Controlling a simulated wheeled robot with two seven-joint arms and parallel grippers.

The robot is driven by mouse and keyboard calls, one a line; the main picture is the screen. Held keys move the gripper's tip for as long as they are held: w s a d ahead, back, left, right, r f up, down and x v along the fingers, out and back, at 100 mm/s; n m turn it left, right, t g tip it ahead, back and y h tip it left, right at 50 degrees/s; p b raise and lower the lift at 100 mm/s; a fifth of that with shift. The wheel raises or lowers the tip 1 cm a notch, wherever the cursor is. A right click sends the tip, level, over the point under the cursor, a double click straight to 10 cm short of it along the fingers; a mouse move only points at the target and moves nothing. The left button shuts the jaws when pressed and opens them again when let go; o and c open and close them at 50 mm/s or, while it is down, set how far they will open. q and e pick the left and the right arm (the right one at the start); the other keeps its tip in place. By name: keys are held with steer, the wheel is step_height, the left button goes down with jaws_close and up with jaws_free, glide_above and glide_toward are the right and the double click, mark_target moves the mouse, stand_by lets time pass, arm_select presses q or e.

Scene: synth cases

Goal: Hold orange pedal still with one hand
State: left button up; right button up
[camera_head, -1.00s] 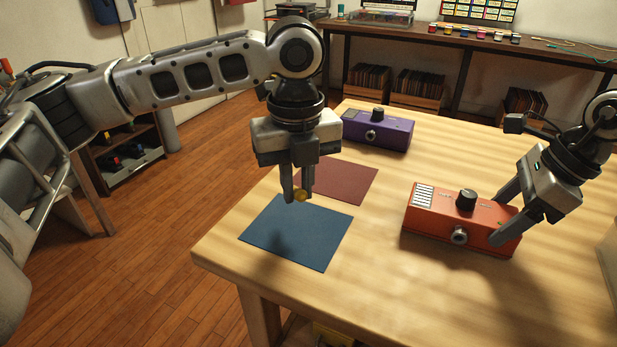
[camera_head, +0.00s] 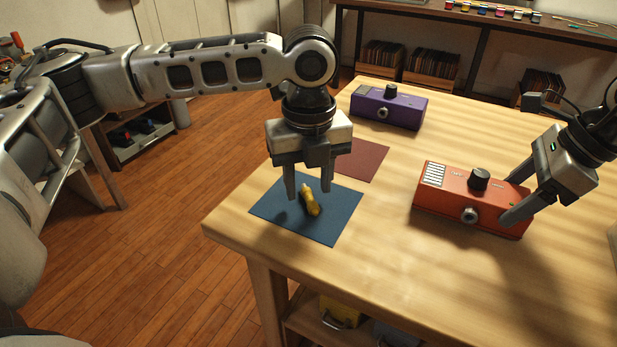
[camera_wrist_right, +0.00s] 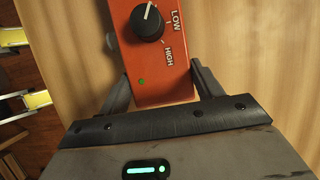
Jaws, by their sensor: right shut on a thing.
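The orange pedal (camera_head: 455,200) sits flat on the wooden table at the right, with a black knob on top and a jack on its front side. My right gripper (camera_head: 512,200) is shut on its right end. In the right wrist view the fingers (camera_wrist_right: 158,92) lie along both sides of the pedal's end (camera_wrist_right: 160,78), beside the LOW–HIGH knob.
A purple pedal (camera_head: 400,110) stands at the back of the table (camera_head: 400,270). A dark red mat (camera_head: 362,160) lies behind the blue one. Table between the mats and the orange pedal is clear. A long bench stands against the wall.

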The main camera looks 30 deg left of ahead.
arm_select(q)
step_height(320, 180, up, 12)
stand_by(0.6)
steer(key=shift+d, duration=0.1)
arm_select(e)
steer(key=o, duration=1.2)
steer(key=shift+c, duration=0.2)
steer(key=v, duration=1.2)
arm_select(q)
step_height(320, 180, up, 10)
steer(key=p, duration=0.9)
steer(key=shift+f+p, duration=0.15)
steer(key=shift+p, duration=0.2)
arm_select(e)
step_height(320, 180, up, 10)
